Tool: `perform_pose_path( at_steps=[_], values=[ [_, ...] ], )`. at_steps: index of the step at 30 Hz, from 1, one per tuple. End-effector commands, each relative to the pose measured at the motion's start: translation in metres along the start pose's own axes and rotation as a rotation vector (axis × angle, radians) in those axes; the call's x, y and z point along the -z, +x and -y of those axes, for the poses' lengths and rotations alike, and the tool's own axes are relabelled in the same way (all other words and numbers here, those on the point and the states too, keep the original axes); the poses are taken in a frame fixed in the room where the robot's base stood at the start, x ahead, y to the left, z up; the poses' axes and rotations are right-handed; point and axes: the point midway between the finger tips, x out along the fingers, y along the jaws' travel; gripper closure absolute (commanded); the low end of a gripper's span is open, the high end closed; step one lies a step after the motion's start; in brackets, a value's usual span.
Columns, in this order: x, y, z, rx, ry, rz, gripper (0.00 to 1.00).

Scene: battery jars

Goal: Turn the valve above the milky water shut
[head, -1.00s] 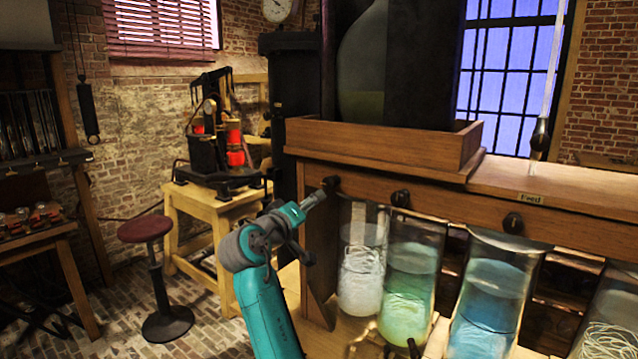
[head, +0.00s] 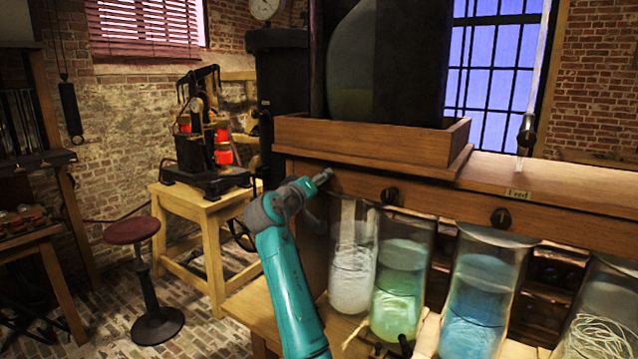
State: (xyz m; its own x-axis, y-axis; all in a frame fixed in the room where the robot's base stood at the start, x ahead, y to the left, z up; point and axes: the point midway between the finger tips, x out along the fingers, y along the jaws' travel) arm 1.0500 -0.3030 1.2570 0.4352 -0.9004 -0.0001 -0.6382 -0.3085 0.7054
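The jar of pale, whitish water (head: 352,270) is the leftmost in a row hanging below a wooden beam. Its water looks cloudy white, with pale coiled strands in it. The valve above it is not distinct; my gripper's end covers that spot on the beam. My gripper (head: 323,178) is at the beam's left end, at or very near that valve; contact cannot be told. Its fingers are too small and blurred to show whether they are open or shut. The similar black valves above the green jar (head: 390,196) and the blue jar (head: 501,218) are in plain view.
The green jar (head: 400,290) and blue jar (head: 485,300) hang to the right, with a clear jar (head: 605,315) at the edge. A wooden tray (head: 365,140) stands above the beam. A stool (head: 133,230) and a wooden table (head: 205,205) stand at left.

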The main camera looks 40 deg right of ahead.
Motion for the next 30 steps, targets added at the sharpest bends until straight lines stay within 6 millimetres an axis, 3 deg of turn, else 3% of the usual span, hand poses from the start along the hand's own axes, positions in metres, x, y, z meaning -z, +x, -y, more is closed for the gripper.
perform_pose_path(
  at_steps=[10,17,30],
  values=[
    [-0.0001,0.003,0.0001,0.0,0.0,-0.001,0.39],
    [0.0,0.0029,0.0002,0.001,0.0,-0.001,0.96],
    [0.0,0.0028,0.0006,-0.004,0.072,-0.007,0.97]
  ],
)
